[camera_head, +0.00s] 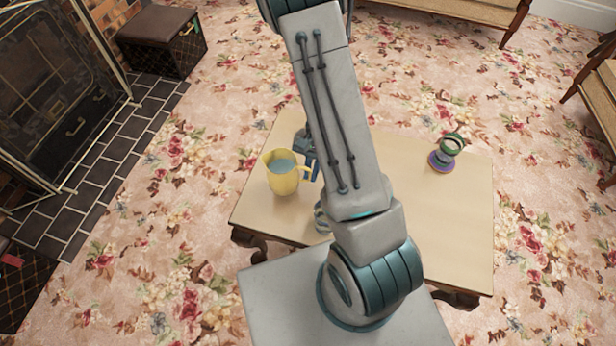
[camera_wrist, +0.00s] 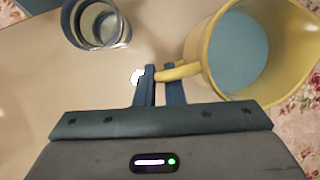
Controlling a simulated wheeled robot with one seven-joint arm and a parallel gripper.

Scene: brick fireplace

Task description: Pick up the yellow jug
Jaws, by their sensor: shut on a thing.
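The yellow jug (camera_head: 283,176) stands near the left end of the low wooden table, its inside blue-grey. It also shows large at the upper right of the wrist view (camera_wrist: 205,62). My gripper (camera_wrist: 162,76) is shut on the jug's handle (camera_wrist: 178,72), with one blue finger on each side of it. In the head view my gripper (camera_head: 312,168) is partly hidden behind my arm, at the right side of the jug. I cannot tell whether the jug's base touches the table.
The wooden table (camera_head: 455,225) is mostly clear at right. A clear glass (camera_wrist: 97,24) stands left of the jug in the wrist view. A fireplace (camera_head: 60,90) is at left, and seats stand at the back.

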